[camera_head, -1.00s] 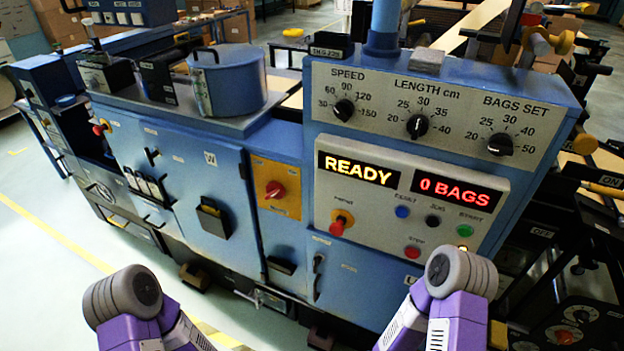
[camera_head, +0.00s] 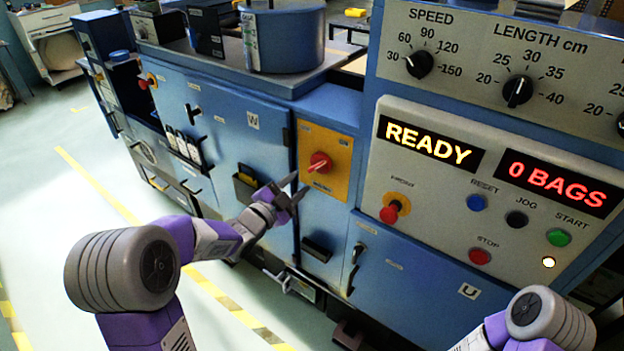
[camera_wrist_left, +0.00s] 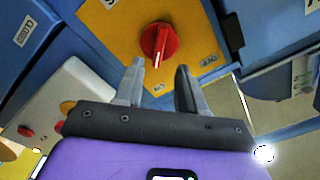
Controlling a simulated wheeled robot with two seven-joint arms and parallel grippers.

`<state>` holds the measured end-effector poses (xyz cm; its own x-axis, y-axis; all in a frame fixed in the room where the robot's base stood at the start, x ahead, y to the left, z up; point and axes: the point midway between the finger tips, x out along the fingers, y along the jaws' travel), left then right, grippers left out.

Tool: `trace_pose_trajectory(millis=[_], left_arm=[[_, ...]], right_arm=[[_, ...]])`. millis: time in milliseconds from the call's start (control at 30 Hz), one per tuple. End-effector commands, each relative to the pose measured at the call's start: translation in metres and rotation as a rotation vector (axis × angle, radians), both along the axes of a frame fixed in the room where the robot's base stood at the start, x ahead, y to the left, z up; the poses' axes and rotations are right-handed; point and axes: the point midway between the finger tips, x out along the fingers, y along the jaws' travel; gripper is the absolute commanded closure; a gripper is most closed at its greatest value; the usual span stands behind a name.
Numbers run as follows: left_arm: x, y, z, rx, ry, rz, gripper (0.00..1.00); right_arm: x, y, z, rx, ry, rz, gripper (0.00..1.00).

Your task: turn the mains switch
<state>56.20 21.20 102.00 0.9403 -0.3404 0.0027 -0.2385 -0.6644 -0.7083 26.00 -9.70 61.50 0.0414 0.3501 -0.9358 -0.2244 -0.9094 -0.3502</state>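The mains switch (camera_head: 320,163) is a red rotary knob on a yellow-orange plate (camera_head: 338,150) on the blue machine front. In the left wrist view the red knob (camera_wrist_left: 158,42) shows just beyond the fingertips, its pale mark pointing down toward the gripper. My left gripper (camera_head: 291,188) is open, just left of and below the knob in the head view; in the wrist view its two fingers (camera_wrist_left: 160,68) are spread with nothing between them. They appear apart from the knob. My right arm shows at the lower right, but its gripper is out of view.
Right of the plate is a control panel reading READY and 0 BAGS, with a red front knob (camera_head: 392,210) and several push buttons, including a red stop button (camera_head: 480,256). A black door handle (camera_head: 356,254) sticks out below. Open floor (camera_head: 60,240) lies to the left.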

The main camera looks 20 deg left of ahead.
Motion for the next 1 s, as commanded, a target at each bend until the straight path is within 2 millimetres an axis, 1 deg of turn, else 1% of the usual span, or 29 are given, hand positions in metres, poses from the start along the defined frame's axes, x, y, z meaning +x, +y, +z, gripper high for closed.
trace_pose_trajectory(millis=[300, 433, 600, 833, 867, 1000], left_arm=[[0.045, -0.018, 0.0, 0.004, -0.001, -0.004, 0.61], [0.058, -0.022, 0.0, 0.002, 0.001, -0.003, 0.61], [0.066, -0.025, 0.0, 0.0, 0.001, -0.001, 0.61], [0.067, -0.025, 0.0, 0.0, 0.002, -0.001, 0.61], [0.067, -0.025, 0.0, 0.0, 0.002, -0.001, 0.64], [0.067, -0.025, 0.0, 0.0, 0.002, -0.001, 0.85]], right_arm=[[0.0, 0.0, -0.003, 0.0, -0.001, 0.0, 1.0], [0.0, 0.0, -0.004, 0.0, -0.001, 0.0, 1.0], [0.0, 0.0, -0.005, 0.0, -0.001, 0.0, 1.0], [0.0, 0.0, -0.005, 0.0, -0.001, 0.0, 1.0], [0.0, 0.0, -0.005, 0.0, -0.001, 0.0, 1.0], [0.0, 0.0, -0.005, 0.0, 0.0, 0.0, 1.0]])
